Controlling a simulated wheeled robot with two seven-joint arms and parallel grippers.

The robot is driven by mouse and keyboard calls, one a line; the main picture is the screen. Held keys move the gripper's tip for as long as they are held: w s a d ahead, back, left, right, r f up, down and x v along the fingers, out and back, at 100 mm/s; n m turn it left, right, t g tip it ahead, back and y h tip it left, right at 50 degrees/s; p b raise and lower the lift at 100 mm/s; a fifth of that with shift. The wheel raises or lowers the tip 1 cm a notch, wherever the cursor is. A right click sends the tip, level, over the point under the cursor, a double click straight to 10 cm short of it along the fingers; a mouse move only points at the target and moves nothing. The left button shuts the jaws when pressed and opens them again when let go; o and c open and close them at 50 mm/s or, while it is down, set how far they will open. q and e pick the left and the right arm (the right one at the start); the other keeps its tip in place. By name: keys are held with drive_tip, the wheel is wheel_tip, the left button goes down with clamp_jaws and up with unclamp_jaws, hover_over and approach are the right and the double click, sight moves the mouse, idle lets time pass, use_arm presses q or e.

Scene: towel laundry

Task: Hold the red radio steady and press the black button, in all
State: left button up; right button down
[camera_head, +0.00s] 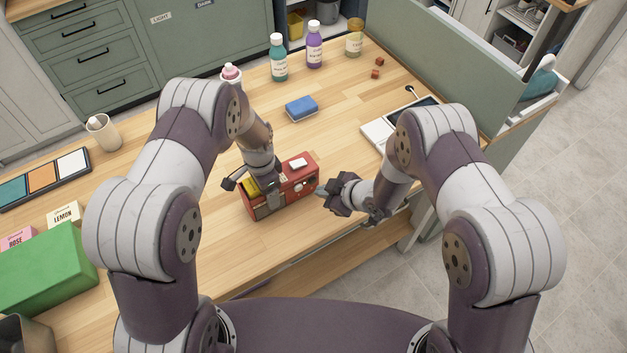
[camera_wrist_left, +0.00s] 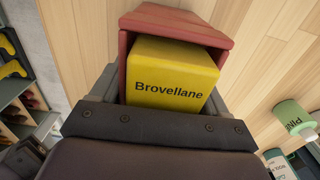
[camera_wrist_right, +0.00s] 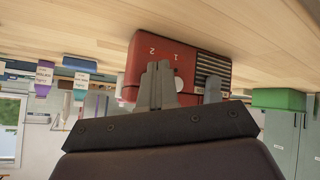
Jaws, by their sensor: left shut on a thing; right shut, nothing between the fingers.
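The red radio (camera_head: 300,175) stands on the wooden table near its front edge, with a white piece on top. My left gripper (camera_head: 264,192) is shut on the radio from above, near its left end. In the left wrist view, the red casing (camera_wrist_left: 176,24) surrounds a yellow block (camera_wrist_left: 170,75) marked "Brovellane". My right gripper (camera_head: 322,190) is shut and empty just right of the radio. In the right wrist view, its fingers (camera_wrist_right: 160,80) overlap the radio face (camera_wrist_right: 146,58), which bears 1 and 2; contact is unclear. I cannot make out the black button.
A blue sponge (camera_head: 301,108) lies behind the radio. Several bottles, including a purple one (camera_head: 314,45), stand at the back. A green box (camera_head: 45,272) is at the left.

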drive_tip(key=shift+w, duration=0.1)
idle(0.7)
drive_tip(key=shift+w+a, duration=0.2)
drive_tip(key=shift+a, duration=0.05)
drive_tip(key=shift+w+a, duration=0.25)
drive_tip(key=shift+w, duration=0.1)
idle(0.7)
idle(0.3)
drive_tip(key=shift+s+d, duration=0.55)
drive_tip(key=shift+s, duration=0.15)
drive_tip(key=shift+s+d, duration=0.75)
drive_tip(key=shift+s, duration=0.3)
drive_tip(key=shift+s+d, duration=0.7)
drive_tip(key=shift+s, duration=0.3)
